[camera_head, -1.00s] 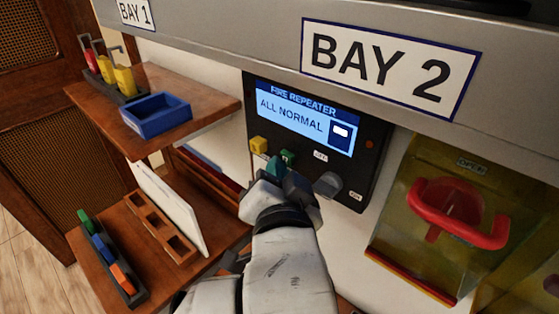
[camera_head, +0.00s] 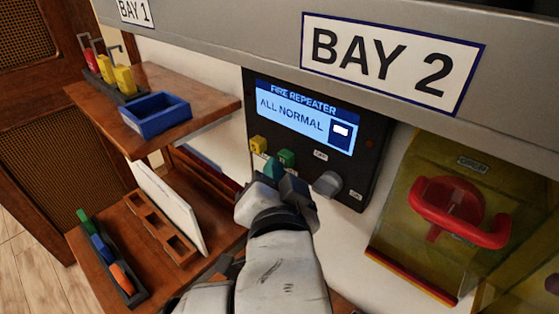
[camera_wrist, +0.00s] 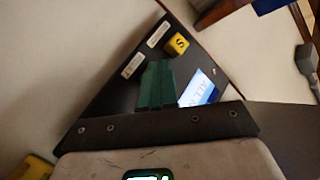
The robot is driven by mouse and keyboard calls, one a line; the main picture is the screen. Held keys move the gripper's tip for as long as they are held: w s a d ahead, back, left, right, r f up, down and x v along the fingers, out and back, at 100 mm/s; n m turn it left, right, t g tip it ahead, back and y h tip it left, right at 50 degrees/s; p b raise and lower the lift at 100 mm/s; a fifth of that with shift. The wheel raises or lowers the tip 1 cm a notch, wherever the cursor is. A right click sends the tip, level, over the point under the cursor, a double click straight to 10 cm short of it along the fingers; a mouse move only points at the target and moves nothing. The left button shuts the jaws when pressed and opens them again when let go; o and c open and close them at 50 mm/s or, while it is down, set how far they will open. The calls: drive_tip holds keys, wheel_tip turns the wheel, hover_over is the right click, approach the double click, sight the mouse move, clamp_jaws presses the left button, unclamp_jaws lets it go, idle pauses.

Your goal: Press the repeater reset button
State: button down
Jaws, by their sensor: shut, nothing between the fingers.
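The fire repeater panel (camera_head: 362,172) is a dark box under the BAY 2 sign, and its blue screen (camera_head: 305,118) reads "ALL NORMAL". Below the screen are a yellow button (camera_head: 258,144), a green button (camera_head: 287,157) and a grey knob (camera_head: 327,184). I cannot read which button is labelled reset. My gripper (camera_head: 273,168) is shut and empty, its teal fingertips just below and left of the green button, apparently apart from it. In the wrist view the shut fingers (camera_wrist: 157,85) point at the panel face, with the yellow button (camera_wrist: 178,44) beyond them; the green button is not distinguishable there.
A yellow-tinted cover with a red handle (camera_head: 460,210) is at the right. A wooden shelf at the left holds a blue bin (camera_head: 157,116) and padlocks (camera_head: 123,80). A lower shelf has a wooden tray (camera_head: 160,228) and coloured pieces. The grey BAY 2 beam (camera_head: 230,44) runs overhead.

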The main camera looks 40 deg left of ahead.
drive_tip(key=s, duration=0.2)
drive_tip(key=s+b, duration=0.1)
drive_tip(key=s, duration=0.3)
drive_tip(key=shift+a, duration=0.25)
idle(0.8)
